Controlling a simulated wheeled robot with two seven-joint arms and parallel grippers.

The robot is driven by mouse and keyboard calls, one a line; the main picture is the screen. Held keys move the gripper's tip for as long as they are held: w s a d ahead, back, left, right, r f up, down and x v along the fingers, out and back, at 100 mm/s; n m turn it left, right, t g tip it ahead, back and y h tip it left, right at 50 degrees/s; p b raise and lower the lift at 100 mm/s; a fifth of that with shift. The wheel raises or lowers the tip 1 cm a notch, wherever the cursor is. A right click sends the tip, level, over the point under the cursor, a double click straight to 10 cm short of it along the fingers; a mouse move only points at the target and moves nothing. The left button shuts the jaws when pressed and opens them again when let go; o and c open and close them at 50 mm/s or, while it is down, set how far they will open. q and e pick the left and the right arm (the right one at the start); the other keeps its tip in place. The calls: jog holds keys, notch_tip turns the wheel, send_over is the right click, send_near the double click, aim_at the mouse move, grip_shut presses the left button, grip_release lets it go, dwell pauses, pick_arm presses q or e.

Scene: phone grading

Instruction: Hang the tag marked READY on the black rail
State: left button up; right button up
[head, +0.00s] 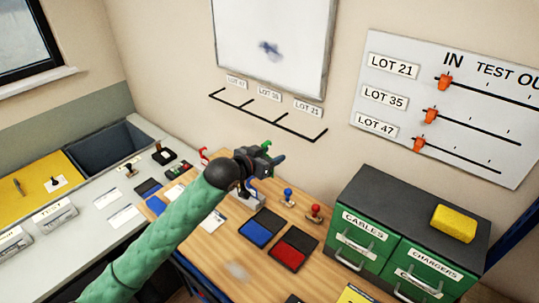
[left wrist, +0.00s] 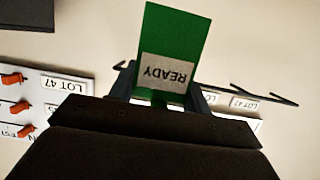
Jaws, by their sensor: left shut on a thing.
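The black rail (head: 265,116) is fixed on the wall below the whiteboard and has several short pegs. Part of it shows upside down in the left wrist view (left wrist: 266,95). My left gripper (head: 268,158) is shut on the green READY tag (left wrist: 178,38), whose white label reads upside down in the wrist view. The gripper is in front of and below the rail, over the wooden desk, apart from the rail. In the head view the tag is mostly hidden by the gripper. My right gripper is not in view.
LOT labels (head: 308,109) sit on the wall above the rail. Below are stamps (head: 314,213) and blue and red ink pads (head: 293,248) on the desk (head: 221,249). A green drawer cabinet (head: 400,205) with a yellow sponge (head: 454,223) stands right.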

pick_arm(q)
jog(key=r+x, duration=0.1)
jog(key=x, duration=1.2)
jog(key=shift+w+d+r+b, duration=0.15)
jog(key=shift+w+r+b, duration=0.15)
jog(key=shift+r, duration=0.1)
dwell(1.1)
dwell(0.4)
jog(key=o, duration=1)
